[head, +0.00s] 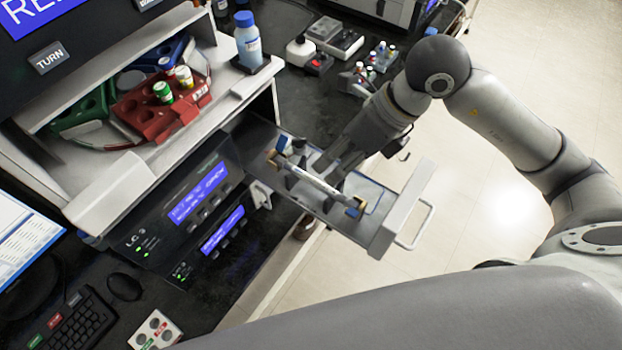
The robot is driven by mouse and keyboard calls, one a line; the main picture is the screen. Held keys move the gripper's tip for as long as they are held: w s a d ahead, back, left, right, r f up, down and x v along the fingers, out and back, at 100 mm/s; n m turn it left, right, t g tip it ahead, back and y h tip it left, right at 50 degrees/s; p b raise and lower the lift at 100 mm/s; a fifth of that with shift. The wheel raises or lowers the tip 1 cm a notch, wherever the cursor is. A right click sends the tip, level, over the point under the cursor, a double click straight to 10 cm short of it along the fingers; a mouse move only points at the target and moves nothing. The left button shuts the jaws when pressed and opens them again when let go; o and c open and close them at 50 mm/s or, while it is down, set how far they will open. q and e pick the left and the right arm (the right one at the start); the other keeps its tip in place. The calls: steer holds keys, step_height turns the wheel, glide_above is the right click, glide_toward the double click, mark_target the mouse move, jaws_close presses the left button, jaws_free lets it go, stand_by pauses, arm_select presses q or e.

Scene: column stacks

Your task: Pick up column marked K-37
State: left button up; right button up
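A slim silver column (309,181) with brass-coloured ends lies slantwise in a pulled-out instrument drawer (404,208). Its marking is too small to read, so I cannot tell whether it is K-37. My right gripper (328,172) reaches down from the upper right to the column's middle, with its dark fingers close beside or over it. The fingertips are small and partly hidden, so I cannot tell whether they are apart or closed on the column. My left gripper is not in view.
The LC 3 instrument (185,219) with lit displays stands left of the drawer. Above it, a shelf holds a red vial rack (160,108) and a blue-capped bottle (248,43). Several small vials and devices stand on the dark bench behind. Open floor lies at right.

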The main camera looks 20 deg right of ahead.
mark_target(316, 180)
steer(key=p+x, duration=0.1)
steer(key=x, duration=0.3)
steer(key=p+x, duration=0.1)
steer(key=x, duration=0.1)
steer(key=shift+w+f+p, duration=0.2)
steer(key=shift+w+p, duration=0.1)
steer(key=shift+p, duration=0.05)
steer(key=shift+a+f, duration=0.1)
steer(key=shift+f, duration=0.3)
steer(key=shift+w, duration=0.1)
jaws_close()
